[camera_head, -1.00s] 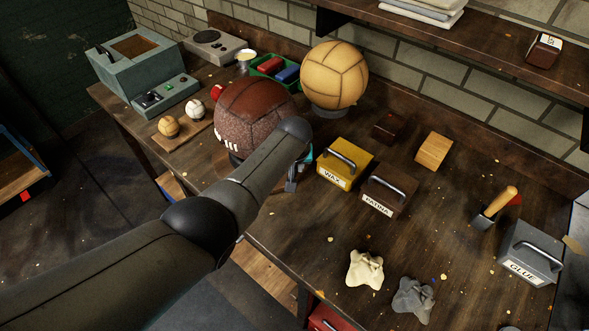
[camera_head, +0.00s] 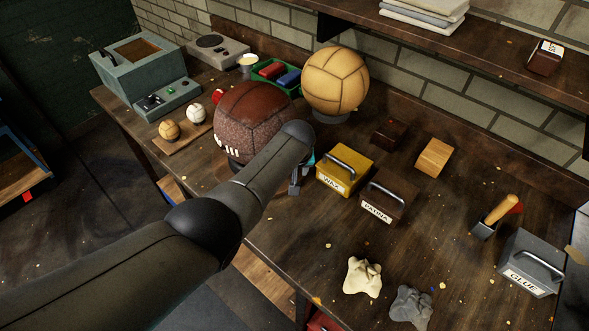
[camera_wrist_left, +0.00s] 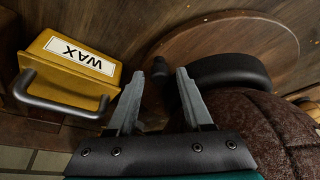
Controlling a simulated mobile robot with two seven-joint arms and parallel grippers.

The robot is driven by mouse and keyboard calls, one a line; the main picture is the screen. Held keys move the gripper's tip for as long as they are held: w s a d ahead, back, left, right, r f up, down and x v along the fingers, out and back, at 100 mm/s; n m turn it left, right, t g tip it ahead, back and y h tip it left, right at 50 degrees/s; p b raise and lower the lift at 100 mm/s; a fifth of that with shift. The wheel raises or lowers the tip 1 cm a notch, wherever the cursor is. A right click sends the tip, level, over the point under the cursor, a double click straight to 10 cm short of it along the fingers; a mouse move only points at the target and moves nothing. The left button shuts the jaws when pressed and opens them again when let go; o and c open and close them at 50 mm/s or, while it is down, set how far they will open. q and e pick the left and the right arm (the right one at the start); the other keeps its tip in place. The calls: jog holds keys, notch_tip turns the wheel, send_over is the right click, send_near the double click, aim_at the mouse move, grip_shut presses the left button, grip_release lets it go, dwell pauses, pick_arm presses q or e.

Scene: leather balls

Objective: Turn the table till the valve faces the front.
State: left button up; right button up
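A dark red-brown leather ball (camera_head: 255,105) with white lacing low on its left side sits on a dark ring stand. I make out no valve on it. In the left wrist view the ball (camera_wrist_left: 270,130) is at lower right, beside the black curved stand (camera_wrist_left: 225,72) on a round wooden turntable (camera_wrist_left: 225,40). My left gripper (camera_wrist_left: 159,73) is open, its fingers apart beside the stand; a dark piece shows between the fingertips. In the head view my left gripper (camera_head: 299,178) is at the ball's right, mostly hidden by my arm. My right gripper is not in view.
A yellow wax box (camera_head: 344,166) stands close to my left gripper, with a brown patina box (camera_head: 383,201) beside it. A tan ball (camera_head: 336,80) stands behind. Two small balls lie on a board (camera_head: 186,139) at left. Cloths (camera_head: 363,277) and a glue box (camera_head: 530,262) are at right.

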pick_arm(q)
jog(key=shift+o, duration=0.4)
jog(key=shift+s+r+p, duration=0.15)
jog(key=shift+r+p, duration=0.35)
jog(key=shift+r, duration=0.1)
jog(key=p+v, duration=0.5)
jog(key=v, duration=0.9)
